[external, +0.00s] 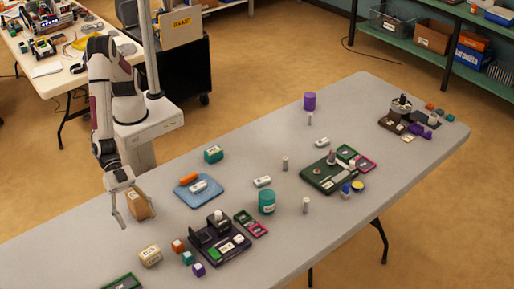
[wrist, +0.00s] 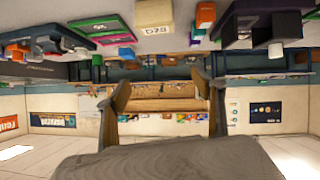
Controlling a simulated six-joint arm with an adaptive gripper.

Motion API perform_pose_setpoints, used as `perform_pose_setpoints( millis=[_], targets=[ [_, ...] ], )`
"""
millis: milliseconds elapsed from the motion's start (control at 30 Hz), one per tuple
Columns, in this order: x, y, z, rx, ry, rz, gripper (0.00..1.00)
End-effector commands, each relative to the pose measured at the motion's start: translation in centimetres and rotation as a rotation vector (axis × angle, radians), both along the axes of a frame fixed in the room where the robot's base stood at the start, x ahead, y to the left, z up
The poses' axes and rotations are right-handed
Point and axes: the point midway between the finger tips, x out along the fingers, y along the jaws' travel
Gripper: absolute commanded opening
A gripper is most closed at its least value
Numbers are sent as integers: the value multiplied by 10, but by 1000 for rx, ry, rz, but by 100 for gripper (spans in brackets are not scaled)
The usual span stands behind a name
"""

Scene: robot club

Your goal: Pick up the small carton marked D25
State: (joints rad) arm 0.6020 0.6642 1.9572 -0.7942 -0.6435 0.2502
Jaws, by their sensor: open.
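A second, paler carton (external: 150,255) stands on the table nearer the external camera.
Orange (external: 178,246), teal (external: 188,257) and purple (external: 198,270) blocks stand beside the paler carton. A dark organizer (external: 222,252) and a blue tray (external: 182,200) are to the right. A green tray (external: 122,282) lies at the front left. The table's left part is mostly clear.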

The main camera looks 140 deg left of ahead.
Motion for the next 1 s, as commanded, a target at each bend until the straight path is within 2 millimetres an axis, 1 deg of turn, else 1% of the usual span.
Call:
perform_pose_setpoints(
  millis=[33,100,300,500,700,1000],
  targets=[
    [0,-4,-11,13,-6,6,68],
    [0,-7,-24,30,-20,20,68],
    [-1,-14,-58,81,-61,58,68],
    [-6,-17,-83,127,-96,86,68],
    [-8,-17,-93,149,-113,100,68],
    [-9,-17,-94,151,-115,102,68]
  ],
)
